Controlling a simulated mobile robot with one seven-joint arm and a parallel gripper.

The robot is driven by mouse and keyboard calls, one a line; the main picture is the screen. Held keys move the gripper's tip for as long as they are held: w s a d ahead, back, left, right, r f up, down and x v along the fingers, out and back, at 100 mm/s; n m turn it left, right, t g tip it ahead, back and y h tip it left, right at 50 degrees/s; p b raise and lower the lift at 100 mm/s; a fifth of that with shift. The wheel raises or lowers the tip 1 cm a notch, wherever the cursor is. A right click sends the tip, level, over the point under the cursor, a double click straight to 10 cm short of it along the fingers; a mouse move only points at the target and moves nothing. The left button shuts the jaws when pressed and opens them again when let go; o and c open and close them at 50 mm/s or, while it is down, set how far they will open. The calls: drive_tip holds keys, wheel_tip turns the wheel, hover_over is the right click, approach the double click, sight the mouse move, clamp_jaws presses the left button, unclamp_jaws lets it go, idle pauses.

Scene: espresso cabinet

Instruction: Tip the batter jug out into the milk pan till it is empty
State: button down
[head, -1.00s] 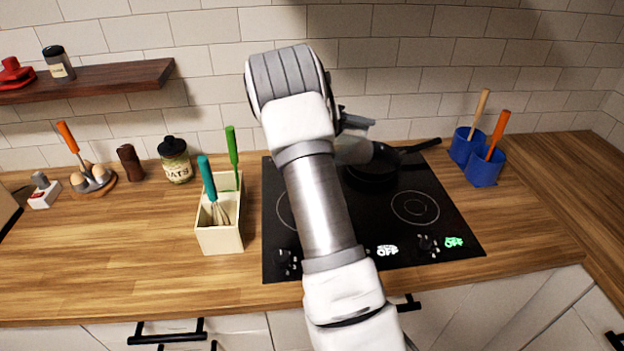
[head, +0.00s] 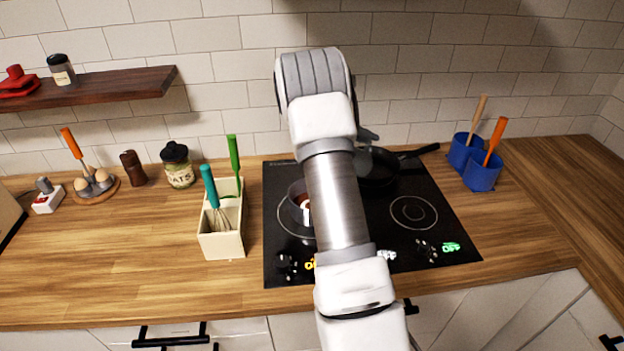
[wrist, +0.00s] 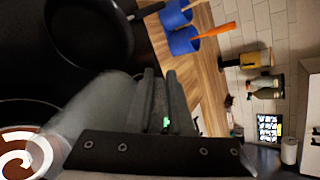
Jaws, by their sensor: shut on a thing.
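The milk pan (head: 296,190) stands on the left of the hob, partly hidden by my arm. Brown contents with a white swirl show in it, and it appears at the lower left of the wrist view (wrist: 22,150). My gripper (wrist: 160,88) is shut on the batter jug, a grey, blurred shape (wrist: 100,105) left of the fingers in the wrist view. In the head view my arm hides the jug and most of the gripper (head: 368,136). The jug's contents and exact tilt cannot be made out.
A black frying pan (head: 378,168) sits at the back of the hob (head: 440,235), close by the gripper. Blue utensil pots (head: 482,172) stand to the right. A cream utensil holder (head: 222,240) stands left of the hob. The front left counter is clear.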

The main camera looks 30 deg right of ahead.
drive_tip(key=shift+d+f+p, duration=0.1)
drive_tip(key=shift+p, duration=0.2)
drive_tip(key=p, duration=0.1)
drive_tip(key=f+y+p, duration=0.1)
drive_tip(key=shift+s+d+p, duration=0.1)
drive_tip(key=shift+d+p, duration=0.2)
drive_tip(key=s+d+f+t+y+p, duration=0.1)
drive_tip(key=d+f+t+y, duration=0.1)
drive_tip(key=d+f+y, duration=0.4)
wheel_tip(320, 180, down, 4)
drive_tip(key=y, duration=0.4)
drive_tip(key=shift+d, duration=0.35)
drive_tip(key=shift+s+d+y, duration=0.1)
drive_tip(key=shift+s+y, duration=0.1)
drive_tip(key=shift+y, duration=0.1)
